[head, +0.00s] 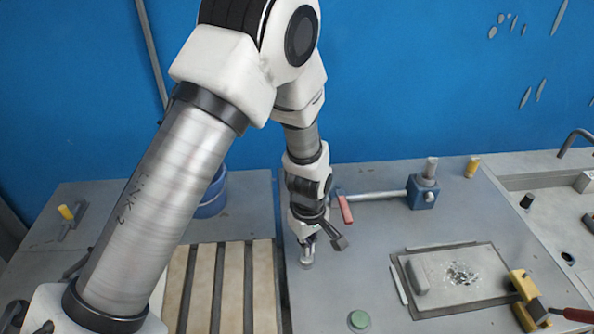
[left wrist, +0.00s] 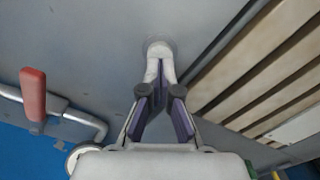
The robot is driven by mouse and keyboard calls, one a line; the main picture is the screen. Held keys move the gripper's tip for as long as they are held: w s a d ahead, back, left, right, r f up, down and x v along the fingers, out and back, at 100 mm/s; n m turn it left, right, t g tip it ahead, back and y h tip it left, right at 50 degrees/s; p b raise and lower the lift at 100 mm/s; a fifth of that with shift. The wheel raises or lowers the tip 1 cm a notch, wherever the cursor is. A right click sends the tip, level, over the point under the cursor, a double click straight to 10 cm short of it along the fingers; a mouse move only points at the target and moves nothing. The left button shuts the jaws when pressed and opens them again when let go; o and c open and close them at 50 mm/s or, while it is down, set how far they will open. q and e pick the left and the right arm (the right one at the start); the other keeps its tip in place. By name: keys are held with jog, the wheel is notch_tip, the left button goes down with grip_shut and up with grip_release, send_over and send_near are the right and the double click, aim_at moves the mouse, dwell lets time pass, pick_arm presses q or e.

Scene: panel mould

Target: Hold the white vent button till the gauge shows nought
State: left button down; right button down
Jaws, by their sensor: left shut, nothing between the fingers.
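My left gripper (head: 306,246) points down at the bench, its fingers shut with nothing between them. Its fingertips (left wrist: 160,62) are together at a small pale round fitting (head: 307,263), which looks like the white vent button. In the left wrist view the rim of this fitting (left wrist: 160,43) shows just beyond the tips, and the tips cover most of it. The tips seem to touch it, but I cannot tell how far it is pressed. I can make out no gauge face or needle in either view. My right gripper is not in view.
A pipe with a red lever (head: 345,209) runs to a blue block (head: 422,193) behind. A green button (head: 358,320) lies in front. A speckled panel (head: 455,272) and a yellow clamp (head: 523,300) are at right. A slatted area (head: 232,285) is at left.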

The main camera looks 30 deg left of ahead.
pick_arm(q)
jog(key=shift+f, duration=0.2)
jog(key=shift+f+b, duration=0.55)
jog(key=shift+f, duration=0.6)
jog(key=shift+r, duration=0.15)
dwell(0.4)
notch_tip(320, 180, up, 7)
jog(key=p, duration=0.7)
